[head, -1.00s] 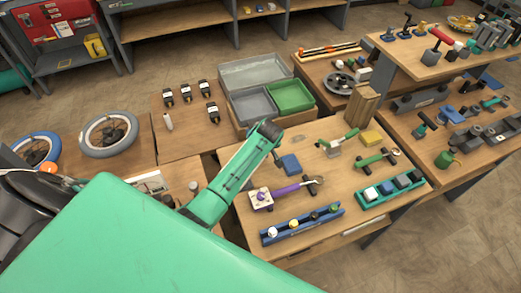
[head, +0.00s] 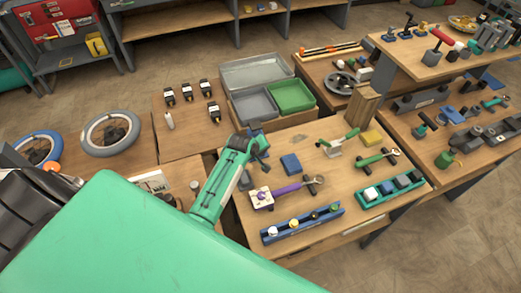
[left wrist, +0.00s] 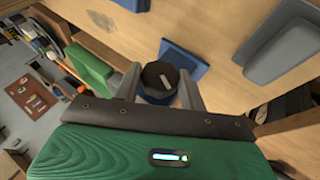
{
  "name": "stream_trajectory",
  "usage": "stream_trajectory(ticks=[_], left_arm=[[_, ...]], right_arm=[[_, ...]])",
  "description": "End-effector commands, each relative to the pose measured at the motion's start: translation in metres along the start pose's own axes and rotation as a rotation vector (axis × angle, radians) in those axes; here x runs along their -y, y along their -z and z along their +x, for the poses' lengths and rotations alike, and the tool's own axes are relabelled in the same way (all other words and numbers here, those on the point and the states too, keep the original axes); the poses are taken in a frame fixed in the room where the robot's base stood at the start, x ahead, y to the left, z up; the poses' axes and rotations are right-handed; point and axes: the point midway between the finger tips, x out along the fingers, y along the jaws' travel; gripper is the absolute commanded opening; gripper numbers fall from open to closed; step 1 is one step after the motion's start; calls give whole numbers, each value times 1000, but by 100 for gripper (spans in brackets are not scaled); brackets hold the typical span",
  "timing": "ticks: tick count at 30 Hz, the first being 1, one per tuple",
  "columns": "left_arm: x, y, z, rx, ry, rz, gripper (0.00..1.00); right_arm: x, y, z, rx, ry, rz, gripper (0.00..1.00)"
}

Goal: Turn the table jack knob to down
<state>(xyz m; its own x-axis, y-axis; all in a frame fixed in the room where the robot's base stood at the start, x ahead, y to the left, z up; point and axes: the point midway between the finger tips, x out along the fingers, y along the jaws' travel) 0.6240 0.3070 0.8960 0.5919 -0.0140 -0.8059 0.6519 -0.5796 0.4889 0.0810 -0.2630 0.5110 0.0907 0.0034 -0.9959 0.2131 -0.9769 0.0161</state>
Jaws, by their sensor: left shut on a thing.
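In the left wrist view a dark round knob (left wrist: 159,74) with a pale pointer mark sits between the two grey fingers of my left gripper (left wrist: 160,90), which is shut on it. A dark blue round body (left wrist: 158,97) shows just below the knob, and a blue flat piece (left wrist: 184,66) lies behind it. In the head view my left gripper (head: 259,150) is at the back left corner of the middle table. A bit of blue shows just beyond it; the knob itself is hidden there. My right gripper is not in view.
A blue block (head: 290,163) lies right of my gripper. A purple-handled tool (head: 287,189) and a blue rack (head: 303,226) are nearer the front. A grey bin (head: 254,105) and a green bin (head: 291,96) stand behind. Bare tabletop lies between the tools.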

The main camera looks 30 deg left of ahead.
Motion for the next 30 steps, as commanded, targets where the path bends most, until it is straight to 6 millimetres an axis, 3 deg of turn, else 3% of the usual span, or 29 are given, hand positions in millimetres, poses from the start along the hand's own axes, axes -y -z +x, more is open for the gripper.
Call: stream_trajectory(ticks=[18,30], left_arm=[[9,-1,6,-2,-435,-178,18],[7,0,2,0,-518,-213,19]], right_arm=[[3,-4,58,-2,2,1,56],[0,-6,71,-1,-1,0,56]])
